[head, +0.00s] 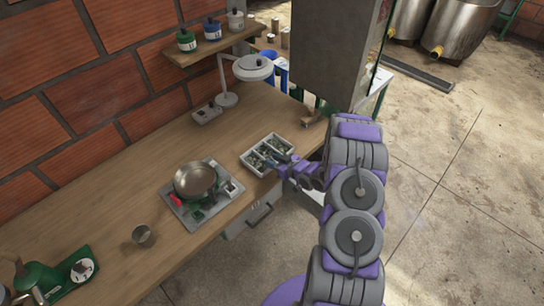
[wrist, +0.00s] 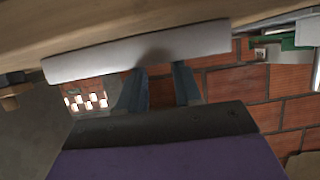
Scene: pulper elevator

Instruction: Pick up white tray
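The white tray (head: 249,167) lies on the wooden table near its front edge, with small dark green and pale pieces in its compartments. In the wrist view the white tray (wrist: 90,65) shows as a long pale wall across the top. My gripper (head: 277,160) is at the tray's right side in the head view, partly over its rim. In the wrist view my gripper (wrist: 160,68) has its two fingers apart, tips at the tray wall's edge. Nothing shows held between them. Whether the fingers touch the tray I cannot tell.
A metal pan (head: 195,180) on a small scale-like base and a cup (head: 144,236) stand left on the table (head: 110,190). A white lamp (head: 253,68) stands behind the tray. A grey cabinet (head: 330,50) rises close to my arm. Bare tabletop lies between pan and tray.

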